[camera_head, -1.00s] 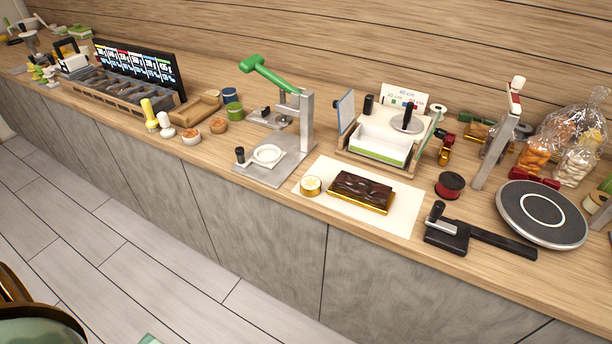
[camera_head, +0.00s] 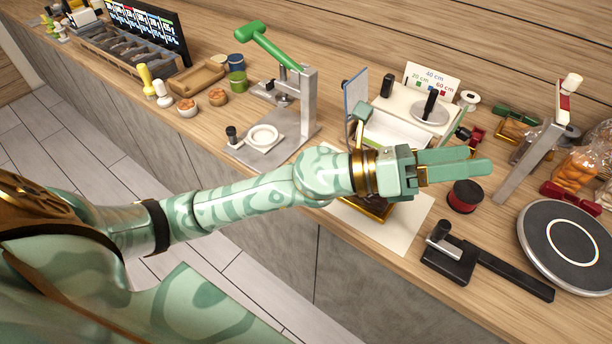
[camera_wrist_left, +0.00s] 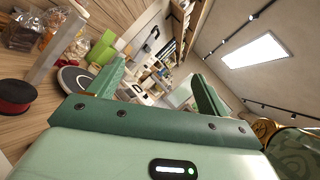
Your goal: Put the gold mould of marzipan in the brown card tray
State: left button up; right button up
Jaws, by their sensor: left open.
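The brown card tray (camera_head: 197,78) appears to be the shallow tan tray at the back left of the counter. It looks empty. My left gripper (camera_head: 478,161) is above the counter, pointing right, past the sheet and near the red spool. It is open, with its fingers apart and nothing between them in the left wrist view (camera_wrist_left: 160,78). My right gripper is not in view.
A metal press with a green lever (camera_head: 268,46) stands between the tray and the sheet. A red spool (camera_head: 464,196), a black sealer (camera_head: 452,258) and a round turntable (camera_head: 565,245) stand at right.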

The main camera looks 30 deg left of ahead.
pick_arm(q)
jog(key=a+f+m+g+y, duration=0.6)
jog(key=f+m+g+y, duration=0.4)
jog(key=m, duration=0.4)
jog(key=w+a+y, duration=0.2)
jog(key=a+y, duration=0.3)
jog(key=a, duration=0.6)
jog(key=w+a+y, duration=0.3)
jog(key=a+y, duration=0.1)
jog(key=a, duration=0.7)
notch_tip(320, 180, down, 10)
jog(key=shift+s+r+b, duration=0.1)
jog(key=shift+r+b, duration=0.15)
jog(key=shift+b, duration=0.85)
jog(key=f, duration=0.2)
jog(key=f+b, duration=0.1)
jog(key=f, duration=0.3)
jog(key=shift+d, duration=0.25)
jog(key=shift+r, duration=0.1)
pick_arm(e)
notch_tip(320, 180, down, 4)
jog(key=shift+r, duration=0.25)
pick_arm(q)
jog(key=shift+c, duration=0.3)
